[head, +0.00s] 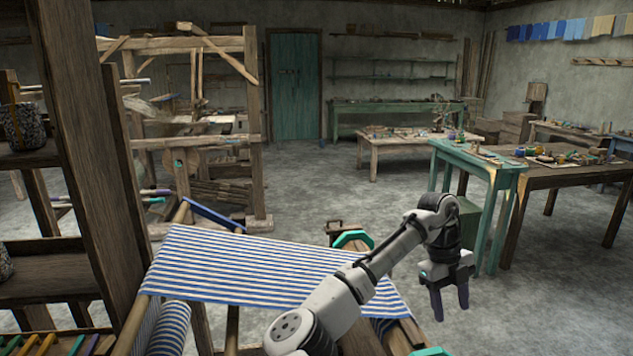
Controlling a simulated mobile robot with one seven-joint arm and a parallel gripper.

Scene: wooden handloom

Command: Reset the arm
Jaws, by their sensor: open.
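My arm reaches up from the bottom of the head view and bends down at the wrist. My gripper (450,302) hangs at the right of the loom, pointing down over the concrete floor. Its two dark fingers are apart, and I see nothing between them. A blue-and-white striped cloth (245,265) is stretched on the wooden loom to the left of my gripper, apart from it. My arm hides part of the cloth's right side.
A green table (462,157) and a brown table (562,178) with small items stand at the right. A wooden post (92,160) rises at the near left. Another loom frame (255,120) stands behind. The grey floor (345,200) between them is mostly clear.

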